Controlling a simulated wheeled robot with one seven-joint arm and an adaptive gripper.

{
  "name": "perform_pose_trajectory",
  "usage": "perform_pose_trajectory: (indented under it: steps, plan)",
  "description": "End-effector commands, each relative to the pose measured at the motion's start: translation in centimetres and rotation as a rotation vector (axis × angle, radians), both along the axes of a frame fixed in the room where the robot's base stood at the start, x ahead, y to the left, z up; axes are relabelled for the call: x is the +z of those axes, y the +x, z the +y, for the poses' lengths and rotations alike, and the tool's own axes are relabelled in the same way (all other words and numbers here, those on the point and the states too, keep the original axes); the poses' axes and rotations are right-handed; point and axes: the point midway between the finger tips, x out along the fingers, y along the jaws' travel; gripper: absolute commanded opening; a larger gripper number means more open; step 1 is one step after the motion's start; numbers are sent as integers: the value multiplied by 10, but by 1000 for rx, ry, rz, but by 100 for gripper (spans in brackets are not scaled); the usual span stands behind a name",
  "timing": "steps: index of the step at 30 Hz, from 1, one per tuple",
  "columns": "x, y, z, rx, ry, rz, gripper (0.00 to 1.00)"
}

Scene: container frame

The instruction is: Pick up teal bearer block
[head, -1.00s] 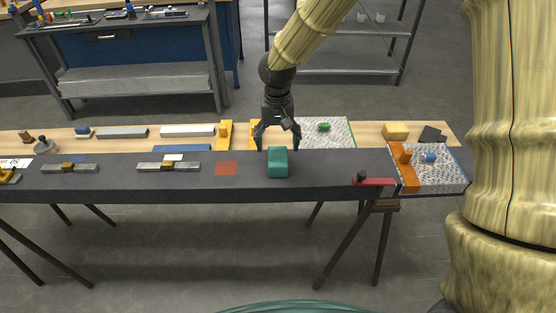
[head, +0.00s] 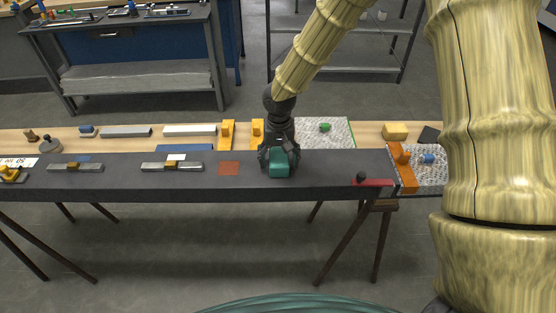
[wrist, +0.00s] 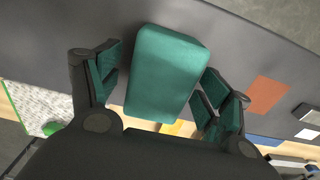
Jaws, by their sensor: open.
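The teal bearer block (head: 279,169) stands on the dark grey beam, right of the rust-coloured square. In the wrist view the block (wrist: 162,75) lies between the two open fingers of my gripper (wrist: 160,88). A gap shows between the block and the left finger; the right finger is close to its side, and I cannot tell whether it touches. In the head view my gripper (head: 279,160) is pointed down over the block and hides its upper part.
The rust-coloured square (head: 228,168) is bare. Yellow brackets (head: 227,134) and a speckled mat with a green piece (head: 325,127) lie behind the beam. A red piece with a dark knob (head: 372,182) and an orange bracket (head: 403,168) are at the right end. Metal bars (head: 172,167) lie left.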

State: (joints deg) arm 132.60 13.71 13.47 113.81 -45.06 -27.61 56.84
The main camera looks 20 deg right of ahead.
Motion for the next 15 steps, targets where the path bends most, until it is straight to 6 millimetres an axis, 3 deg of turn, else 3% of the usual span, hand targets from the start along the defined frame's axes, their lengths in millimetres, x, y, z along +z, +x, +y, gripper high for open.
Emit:
perform_pose_trajectory:
  steps: [8, 15]
  plan:
    - [-2, 0, 0, 0, 0, 0, 79]
    - [-2, 0, 0, 0, 0, 0, 37]
